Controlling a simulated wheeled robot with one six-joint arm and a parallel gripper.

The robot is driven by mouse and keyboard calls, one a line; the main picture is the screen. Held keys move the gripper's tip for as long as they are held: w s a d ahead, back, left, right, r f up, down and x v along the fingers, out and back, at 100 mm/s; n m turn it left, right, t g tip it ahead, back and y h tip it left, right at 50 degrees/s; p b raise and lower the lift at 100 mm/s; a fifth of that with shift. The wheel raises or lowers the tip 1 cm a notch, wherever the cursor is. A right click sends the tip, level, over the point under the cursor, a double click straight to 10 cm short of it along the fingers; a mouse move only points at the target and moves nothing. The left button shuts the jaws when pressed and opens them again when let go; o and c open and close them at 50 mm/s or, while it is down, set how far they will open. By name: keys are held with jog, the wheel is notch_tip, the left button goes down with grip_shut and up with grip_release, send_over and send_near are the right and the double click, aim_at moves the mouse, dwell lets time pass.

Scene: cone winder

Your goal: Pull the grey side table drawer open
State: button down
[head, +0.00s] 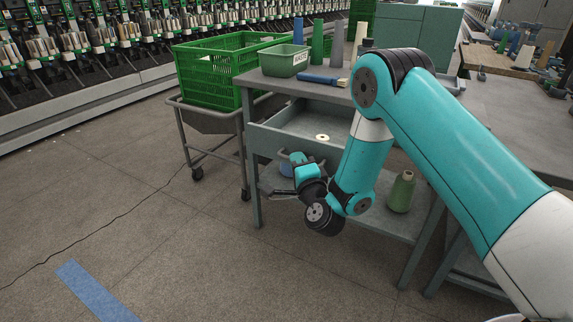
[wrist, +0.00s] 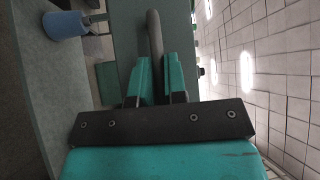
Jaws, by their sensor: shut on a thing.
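The grey side table (head: 300,88) stands ahead in the head view. Its drawer (head: 275,135) stands out from under the top, with its inside showing and a small pale ring-shaped item (head: 322,138) in it. My gripper (head: 298,162) is at the drawer front, low and to the left of my forearm. In the wrist view my gripper (wrist: 156,82) is shut on the grey bar handle (wrist: 154,35), which passes between the two teal fingers. In the head view the handle is mostly hidden by my wrist.
On the table top are a green waste bin (head: 285,61), cones and a blue brush (head: 322,79). A green crate (head: 215,75) on a cart stands left. The floor in front is clear.

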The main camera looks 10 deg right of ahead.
jog(key=shift+s+a, duration=0.15)
jog(key=c, duration=1.2)
grip_release()
jog(key=shift+o, duration=0.2)
